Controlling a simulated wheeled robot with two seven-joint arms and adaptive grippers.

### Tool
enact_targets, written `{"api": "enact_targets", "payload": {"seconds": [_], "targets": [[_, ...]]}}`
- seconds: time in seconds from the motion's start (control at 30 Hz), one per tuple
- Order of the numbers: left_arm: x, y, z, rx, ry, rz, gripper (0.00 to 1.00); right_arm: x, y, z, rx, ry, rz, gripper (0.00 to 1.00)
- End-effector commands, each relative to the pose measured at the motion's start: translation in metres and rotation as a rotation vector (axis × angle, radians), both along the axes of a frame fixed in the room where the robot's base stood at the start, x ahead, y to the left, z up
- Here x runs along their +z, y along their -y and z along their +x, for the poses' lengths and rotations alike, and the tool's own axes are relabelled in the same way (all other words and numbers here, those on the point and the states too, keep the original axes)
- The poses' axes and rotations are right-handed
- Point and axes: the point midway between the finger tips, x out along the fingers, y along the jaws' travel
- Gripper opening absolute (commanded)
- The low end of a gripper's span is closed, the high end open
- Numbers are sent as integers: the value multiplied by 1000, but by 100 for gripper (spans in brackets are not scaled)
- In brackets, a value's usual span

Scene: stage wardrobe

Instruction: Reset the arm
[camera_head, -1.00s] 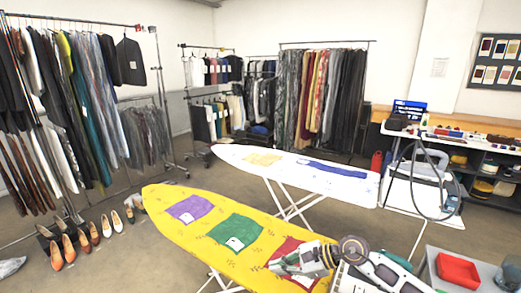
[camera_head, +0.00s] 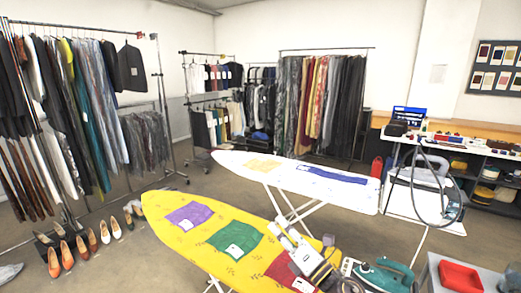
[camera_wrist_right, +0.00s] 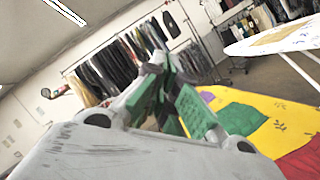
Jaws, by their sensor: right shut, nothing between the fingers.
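My right gripper (camera_head: 283,232) is over the right end of the yellow ironing board (camera_head: 165,218) in the head view, its fingers pointing up and to the left. It is shut and empty. In the right wrist view its fingers with green pads (camera_wrist_right: 168,80) come together, and the yellow board shows to their right. My right arm hides part of the red cloth (camera_head: 287,271) on the board. My left gripper is not in view.
Purple (camera_head: 188,215) and green (camera_head: 234,241) cloths lie on the yellow board. A white ironing board (camera_head: 232,163) stands behind it. Clothes racks (camera_head: 160,110) stand at left; shoes (camera_head: 67,254) are on the floor.

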Motion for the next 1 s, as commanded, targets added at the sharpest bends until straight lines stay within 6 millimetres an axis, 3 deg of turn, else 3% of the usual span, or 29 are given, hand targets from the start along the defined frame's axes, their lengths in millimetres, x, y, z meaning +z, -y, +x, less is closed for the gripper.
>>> {"api": "enact_targets", "payload": {"seconds": [0.27, 0.53, 0.77, 1.0], "targets": [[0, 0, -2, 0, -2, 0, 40, -14, 50, 10, -179, -266, 344, 0], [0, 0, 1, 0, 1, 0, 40, -53, 99, 7, -360, -530, 657, 0], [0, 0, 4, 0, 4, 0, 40, -102, 135, -12, -526, -760, 909, 0], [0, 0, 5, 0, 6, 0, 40, -157, 161, -49, -710, -998, 1150, 0]]}}
